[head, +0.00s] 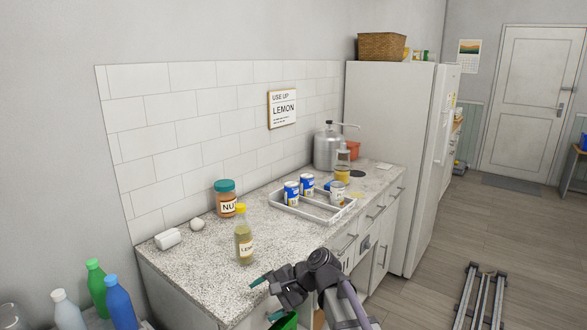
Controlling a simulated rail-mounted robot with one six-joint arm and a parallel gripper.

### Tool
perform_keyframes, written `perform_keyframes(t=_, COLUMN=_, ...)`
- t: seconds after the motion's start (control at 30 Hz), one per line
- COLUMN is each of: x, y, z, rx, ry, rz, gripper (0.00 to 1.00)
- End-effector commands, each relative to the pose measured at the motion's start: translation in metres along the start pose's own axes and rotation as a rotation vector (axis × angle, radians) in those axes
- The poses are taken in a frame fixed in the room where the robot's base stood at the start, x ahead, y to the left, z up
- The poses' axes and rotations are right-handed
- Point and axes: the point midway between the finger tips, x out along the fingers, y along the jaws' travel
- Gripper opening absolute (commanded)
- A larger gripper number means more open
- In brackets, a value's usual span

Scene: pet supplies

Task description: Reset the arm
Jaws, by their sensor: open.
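My arm reaches up from the bottom of the head view, in front of the counter (205,262). My gripper (267,297) has teal fingertips that stand apart with nothing seen between them. It is open, near the counter's front edge and in front of the bottle of yellow liquid labelled LEMON (244,243). The bottle stands upright on the counter, apart from the gripper.
A jar labelled NU (226,198), a white roll (167,239) and a tray (318,219) with several cans are on the counter. Bottles (119,302) stand lower left. A green container (286,322) is below my arm.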

Motion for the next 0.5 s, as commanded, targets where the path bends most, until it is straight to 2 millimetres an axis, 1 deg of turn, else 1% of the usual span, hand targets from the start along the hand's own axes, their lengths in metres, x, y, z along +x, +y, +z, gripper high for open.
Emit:
perform_keyframes(t=0.03, x=-0.001, y=0.033, z=-0.001, rx=-0.093, ry=0.043, rz=0.080, gripper=0.85)
perform_keyframes(t=0.07, x=-0.004, y=0.052, z=-0.003, rx=-0.155, ry=0.070, rz=0.138, gripper=0.85)
perform_keyframes(t=0.1, x=-0.009, y=0.078, z=-0.005, rx=-0.237, ry=0.103, rz=0.222, gripper=0.85)
perform_keyframes(t=0.17, x=-0.019, y=0.119, z=-0.009, rx=-0.353, ry=0.143, rz=0.359, gripper=0.85)
perform_keyframes(t=0.2, x=-0.028, y=0.147, z=-0.011, rx=-0.420, ry=0.161, rz=0.454, gripper=0.85)
perform_keyframes(t=0.27, x=-0.043, y=0.186, z=-0.014, rx=-0.500, ry=0.180, rz=0.593, gripper=0.85)
perform_keyframes(t=0.3, x=-0.053, y=0.211, z=-0.014, rx=-0.536, ry=0.187, rz=0.679, gripper=0.85)
perform_keyframes(t=0.37, x=-0.068, y=0.246, z=-0.014, rx=-0.563, ry=0.200, rz=0.794, gripper=0.85)
perform_keyframes(t=0.4, x=-0.077, y=0.269, z=-0.013, rx=-0.554, ry=0.214, rz=0.858, gripper=0.85)
perform_keyframes(t=0.43, x=-0.083, y=0.286, z=-0.013, rx=-0.537, ry=0.229, rz=0.898, gripper=0.85)
perform_keyframes(t=0.47, x=-0.085, y=0.306, z=-0.013, rx=-0.517, ry=0.245, rz=0.918, gripper=0.85)
perform_keyframes(t=0.5, x=-0.083, y=0.324, z=-0.024, rx=-0.490, ry=0.257, rz=0.907, gripper=0.85)
